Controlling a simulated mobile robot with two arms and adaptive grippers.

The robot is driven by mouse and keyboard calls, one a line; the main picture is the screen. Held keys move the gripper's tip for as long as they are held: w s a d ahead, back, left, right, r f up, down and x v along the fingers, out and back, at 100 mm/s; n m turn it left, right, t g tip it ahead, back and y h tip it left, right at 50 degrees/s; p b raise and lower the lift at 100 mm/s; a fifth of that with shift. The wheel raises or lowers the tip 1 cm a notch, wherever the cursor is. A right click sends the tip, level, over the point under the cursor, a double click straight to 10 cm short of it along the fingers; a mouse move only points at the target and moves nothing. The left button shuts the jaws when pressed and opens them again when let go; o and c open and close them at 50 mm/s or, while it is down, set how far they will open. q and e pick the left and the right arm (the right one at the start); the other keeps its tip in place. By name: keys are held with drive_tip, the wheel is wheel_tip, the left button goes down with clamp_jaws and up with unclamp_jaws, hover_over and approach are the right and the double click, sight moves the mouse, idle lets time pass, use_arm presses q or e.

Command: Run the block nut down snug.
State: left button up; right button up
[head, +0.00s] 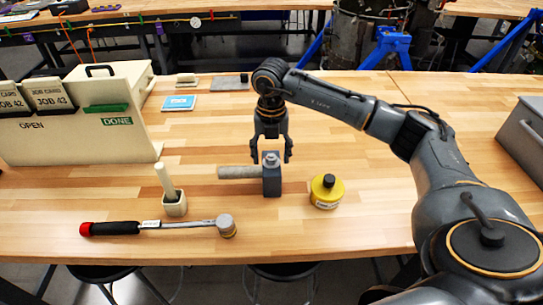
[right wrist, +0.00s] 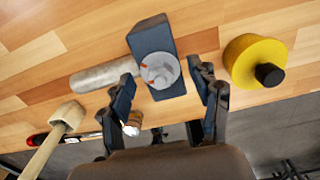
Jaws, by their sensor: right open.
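The dark grey block (head: 272,184) stands on the wooden bench with a light grey rod (head: 238,172) sticking out of its left side. The pale metal block nut (head: 271,158) sits on top of the block; it shows as a round piece with a stud in the right wrist view (right wrist: 158,70). My right gripper (head: 272,156) points down over the block. Its fingers (right wrist: 165,88) are apart, one on each side of the nut, with nothing held. Whether they touch it I cannot tell. My left gripper is not in view.
A yellow tin with a black cap (head: 325,192) stands close right of the block. A torque wrench (head: 150,227) lies at the front left, near a pale brush-like tool in a holder (head: 174,204). A job-card box (head: 85,120) stands at left, a grey bin (head: 525,140) at right.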

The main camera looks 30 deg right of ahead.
sight(271, 157)
drive_tip(key=shift+r, duration=0.1)
drive_tip(key=shift+r+p, duration=1.7)
drive_tip(key=shift+r, duration=0.75)
drive_tip(key=shift+f, duration=0.1)
